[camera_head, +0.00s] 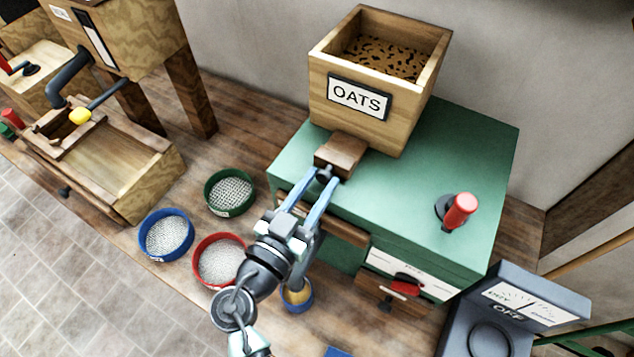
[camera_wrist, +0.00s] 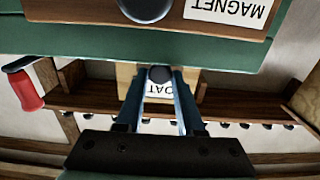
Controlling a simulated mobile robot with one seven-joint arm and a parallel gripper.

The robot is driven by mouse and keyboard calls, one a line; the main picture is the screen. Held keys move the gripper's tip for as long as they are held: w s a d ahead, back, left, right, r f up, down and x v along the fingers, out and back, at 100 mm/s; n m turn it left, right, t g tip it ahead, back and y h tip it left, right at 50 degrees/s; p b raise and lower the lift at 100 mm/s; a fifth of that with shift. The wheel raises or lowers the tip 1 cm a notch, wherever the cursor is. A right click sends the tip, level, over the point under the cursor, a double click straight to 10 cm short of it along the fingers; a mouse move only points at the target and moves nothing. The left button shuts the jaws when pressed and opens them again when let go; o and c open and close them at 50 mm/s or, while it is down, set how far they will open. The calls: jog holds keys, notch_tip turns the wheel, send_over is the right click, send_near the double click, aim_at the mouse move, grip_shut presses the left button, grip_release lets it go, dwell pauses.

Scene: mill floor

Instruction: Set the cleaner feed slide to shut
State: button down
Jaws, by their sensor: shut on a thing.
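The feed slide (camera_head: 343,150) is a brown wooden plate sticking out from under the front of the wooden oats hopper (camera_head: 383,140), on top of the green cleaner (camera_head: 450,150). My gripper (camera_head: 324,177) reaches up from the front and is shut on the slide's small dark knob. In the wrist view the dark round knob (camera_wrist: 160,74) sits between the tips of my gripper (camera_wrist: 160,84), with part of the oats label behind it. How far the slide runs in under the hopper is hidden.
A red-handled crank (camera_head: 461,209) stands on the cleaner's top at right. Green (camera_head: 229,192), blue (camera_head: 166,235) and red (camera_head: 218,260) sieves lie on the bench at left. The wrist view shows a drawer labelled MAGNET (camera_wrist: 228,10).

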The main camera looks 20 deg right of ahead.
aim_at(331, 166)
jog(key=shift+w+d+f+b, duration=0.25)
jog(key=shift+d+b, duration=0.2)
jog(key=shift+b, duration=0.4)
jog(key=b+x, duration=0.3)
jog(key=shift+w+d, duration=0.1)
jog(key=shift+w, duration=0.15)
jog(key=shift+w+d, duration=0.2)
jog(key=shift+d, duration=0.05)
jog(key=shift+r, duration=0.35)
jog(key=shift+d, duration=0.1)
jog(key=c, duration=0.9)
grip_release()
jog(key=o, duration=0.3)
jog(key=shift+w+d+f, duration=0.1)
jog(key=shift+o, duration=0.2)
